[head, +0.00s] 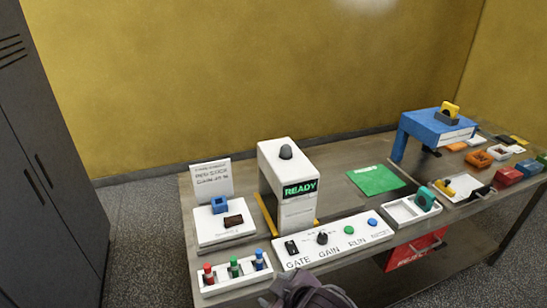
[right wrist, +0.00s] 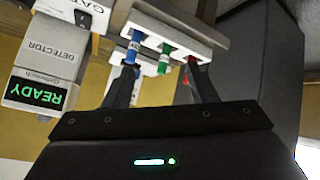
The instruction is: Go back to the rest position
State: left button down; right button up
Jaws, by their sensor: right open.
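My right gripper (right wrist: 160,70) shows in the right wrist view with its two dark fingers spread apart and nothing held between them. Beyond the fingertips is a white rack (right wrist: 170,24) with a blue vial (right wrist: 132,48), a green vial (right wrist: 164,60) and a red vial partly hidden by a finger. I cannot tell the exact gap between fingers and vials. In the head view a dark grey part of my arm shows at the bottom edge, below the control panel (head: 338,247). The same rack (head: 236,284) stands at the table's front left. My left gripper is not in view.
A white detector (head: 285,160) reading READY stands behind the panel. A sign (head: 211,180) and white tray (head: 226,237) are at left. A green mat (head: 375,180), blue stand (head: 437,130) and several coloured bins are rightward. A dark locker (head: 48,170) stands left of the table.

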jog(key=s+d+f+m+g+h, duration=0.25)
jog(key=s+d+m, duration=0.35)
jog(key=d, duration=0.4)
jog(key=s+d+f+m+g+h, duration=0.1)
jog(key=s+d+m+g+h, duration=0.2)
jog(key=s+d, duration=0.5)
jog(key=s+f+b+x, duration=0.1)
jog(key=s+x, duration=0.2)
jog(key=x, duration=1.1)
jog(key=s+a+b+x, duration=0.1)
jog(key=s+x, duration=0.2)
jog(key=x, duration=1.1)
jog(key=s+d+f+b, duration=0.1)
jog(key=s+d+f, duration=0.1)
jog(key=s+f, duration=0.8)
jog(key=s+d+f+g, duration=0.1)
jog(key=s+d+f, duration=0.1)
jog(key=s+f, duration=0.8)
notch_tip(320, 180, down, 3)
jog(key=shift+d+f+b, duration=0.1)
jog(key=shift+d+b, duration=0.3)
jog(key=shift+s, duration=0.15)
grip_shut()
